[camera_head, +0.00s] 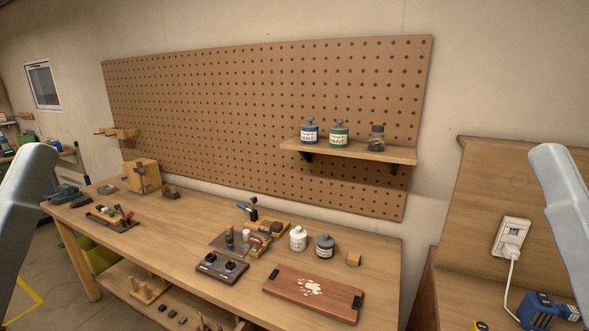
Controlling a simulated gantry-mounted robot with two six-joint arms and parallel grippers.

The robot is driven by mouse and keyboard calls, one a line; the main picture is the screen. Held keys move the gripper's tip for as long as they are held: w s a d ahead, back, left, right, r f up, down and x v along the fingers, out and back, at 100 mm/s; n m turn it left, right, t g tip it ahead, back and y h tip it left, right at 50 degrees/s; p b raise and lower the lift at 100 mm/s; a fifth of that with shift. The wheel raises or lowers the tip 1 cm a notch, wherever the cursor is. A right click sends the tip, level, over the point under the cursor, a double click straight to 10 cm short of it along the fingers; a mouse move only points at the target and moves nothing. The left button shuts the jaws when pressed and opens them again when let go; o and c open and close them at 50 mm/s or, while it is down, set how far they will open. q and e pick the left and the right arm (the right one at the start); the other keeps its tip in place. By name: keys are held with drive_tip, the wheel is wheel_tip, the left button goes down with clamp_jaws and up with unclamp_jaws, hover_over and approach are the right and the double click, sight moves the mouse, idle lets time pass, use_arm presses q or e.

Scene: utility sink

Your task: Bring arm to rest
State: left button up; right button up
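The pale grey link of my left arm shows at the left edge of the head view, and the link of my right arm shows at the right edge. Neither gripper is in view, so I cannot see whether they are open or hold anything. Between the arms stands a wooden workbench (185,217) with tools and bottles on it. Both visible arm links are in front of the scene, and I see no contact with the bench.
A brown board (300,308) with a white splatter lies at the bench's front right. Near it are a dark two-knob box (221,267), a white bottle (298,238) and a grey bottle (325,246). A wall shelf (350,151) holds three jars. A blue device (540,312) sits lower right.

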use_arm(q)
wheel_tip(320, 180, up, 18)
drive_tip(key=p, duration=1.4)
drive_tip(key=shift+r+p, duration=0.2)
drive_tip(key=shift+p, duration=0.15)
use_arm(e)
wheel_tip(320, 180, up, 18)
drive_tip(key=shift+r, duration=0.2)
use_arm(q)
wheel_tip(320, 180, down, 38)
drive_tip(key=b, duration=3.8)
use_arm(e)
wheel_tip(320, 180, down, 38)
